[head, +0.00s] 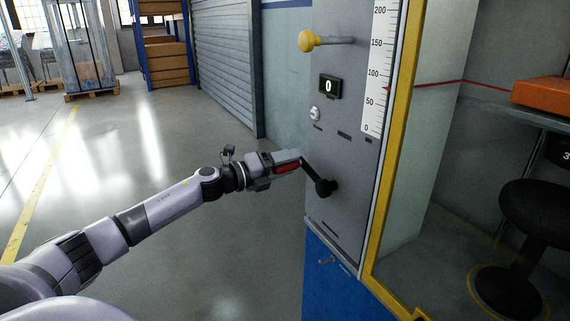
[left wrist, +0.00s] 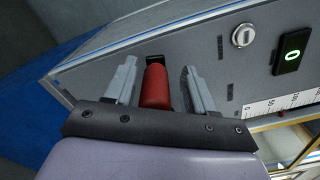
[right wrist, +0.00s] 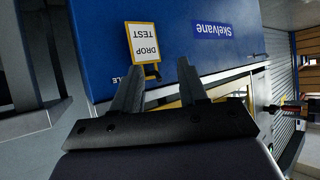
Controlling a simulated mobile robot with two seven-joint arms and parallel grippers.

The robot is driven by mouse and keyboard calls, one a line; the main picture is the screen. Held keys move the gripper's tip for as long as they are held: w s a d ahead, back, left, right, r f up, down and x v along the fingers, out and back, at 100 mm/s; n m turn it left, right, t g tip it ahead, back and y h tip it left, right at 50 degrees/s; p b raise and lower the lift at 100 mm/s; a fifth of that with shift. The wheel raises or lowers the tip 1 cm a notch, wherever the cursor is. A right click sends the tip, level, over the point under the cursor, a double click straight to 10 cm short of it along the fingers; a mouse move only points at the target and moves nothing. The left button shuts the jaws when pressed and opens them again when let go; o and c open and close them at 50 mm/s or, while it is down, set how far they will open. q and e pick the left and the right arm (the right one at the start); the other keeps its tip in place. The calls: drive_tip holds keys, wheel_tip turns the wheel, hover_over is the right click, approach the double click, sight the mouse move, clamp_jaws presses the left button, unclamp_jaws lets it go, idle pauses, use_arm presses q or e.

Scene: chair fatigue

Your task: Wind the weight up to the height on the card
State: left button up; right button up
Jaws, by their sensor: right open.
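A crank with a black arm and hub (head: 325,187) is on the grey panel (head: 345,215); its red grip (left wrist: 156,87) shows in the left wrist view. My left gripper (head: 288,161) has its fingers on either side of the red grip, with gaps visible between grip and fingers. A white height scale (head: 377,75) runs up the panel from 0 to 200, with a small red mark between 50 and 100. A display (head: 329,86) reads 0. My right gripper (right wrist: 160,85) is open and empty. A yellow-framed "DROP TEST" card (right wrist: 142,43) appears upside down. I cannot identify the weight.
A yellow knob (head: 308,41) sticks out high on the panel, and a key switch (head: 315,114) sits below the display. A yellow frame edge (head: 390,170) borders the panel. A black stool (head: 535,215) stands at right, near an orange block (head: 542,95). Open floor lies left.

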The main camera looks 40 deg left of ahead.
use_arm(q)
drive_tip(key=shift+s, duration=0.1)
drive_tip(key=shift+v, duration=3.5)
